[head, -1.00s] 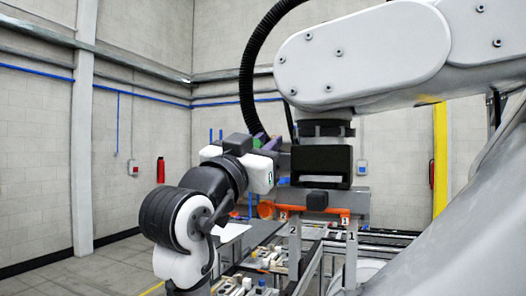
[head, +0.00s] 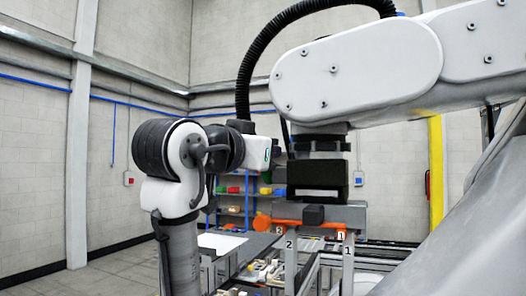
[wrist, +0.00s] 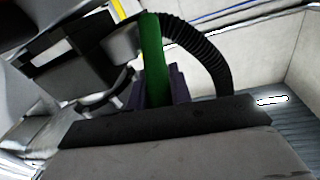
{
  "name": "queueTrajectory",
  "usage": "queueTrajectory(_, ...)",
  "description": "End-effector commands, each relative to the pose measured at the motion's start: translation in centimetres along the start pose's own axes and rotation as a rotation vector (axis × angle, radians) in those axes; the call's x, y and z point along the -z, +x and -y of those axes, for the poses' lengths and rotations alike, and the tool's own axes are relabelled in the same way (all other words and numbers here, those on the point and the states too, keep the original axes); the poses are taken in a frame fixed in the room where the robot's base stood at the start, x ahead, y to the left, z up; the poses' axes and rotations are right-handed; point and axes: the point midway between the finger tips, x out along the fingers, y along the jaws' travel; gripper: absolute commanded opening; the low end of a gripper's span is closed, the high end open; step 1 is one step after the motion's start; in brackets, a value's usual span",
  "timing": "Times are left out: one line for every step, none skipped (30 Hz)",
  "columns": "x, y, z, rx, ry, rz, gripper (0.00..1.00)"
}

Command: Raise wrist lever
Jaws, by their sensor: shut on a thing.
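In the wrist view a green bar (wrist: 152,58), likely the lever's handle, stands upright between the purple fingers of my gripper (wrist: 152,90). The gripper is shut on it. In the head view my gripper (head: 279,150) is just left of the black block under the big white arm. Its fingertips are small and partly hidden there, and I cannot make out the green bar.
The big white arm (head: 360,65) with a black hose (head: 250,75) fills the upper right. Under its black block (head: 318,178) is an orange bar (head: 300,224) on posts numbered 1 and 2. Shelves with coloured bins (head: 235,190) stand behind.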

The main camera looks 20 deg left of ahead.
Motion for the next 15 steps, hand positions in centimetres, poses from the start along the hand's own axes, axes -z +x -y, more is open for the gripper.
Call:
queueTrajectory(0.0,0.03,0.01,0.0,0.0,0.002,0.0)
queueTrajectory(0.0,0.03,0.01,0.0,0.0,0.001,0.0)
queueTrajectory(0.0,0.03,0.01,0.0,0.0,0.001,0.0)
queueTrajectory(0.01,0.03,0.01,0.001,0.0,0.001,0.0)
queueTrajectory(0.01,0.03,0.02,0.001,0.0,0.001,0.0)
queueTrajectory(0.01,0.03,0.02,0.001,0.0,0.001,0.23)
queueTrajectory(0.01,0.03,0.02,0.001,0.0,0.001,0.27)
queueTrajectory(0.01,0.03,0.02,0.001,0.0,0.001,0.31)
queueTrajectory(0.02,0.03,0.02,0.001,0.0,0.0,0.36)
queueTrajectory(0.02,0.03,0.02,0.001,0.0,0.0,0.4)
queueTrajectory(0.02,0.03,0.02,0.001,0.0,0.0,0.42)
queueTrajectory(0.02,0.03,0.02,0.001,0.0,0.0,0.42)
queueTrajectory(0.02,0.02,0.02,0.001,0.0,0.0,0.42)
queueTrajectory(0.02,0.02,0.02,0.001,0.0,0.0,0.42)
queueTrajectory(0.02,0.02,0.01,0.001,0.0,0.0,0.42)
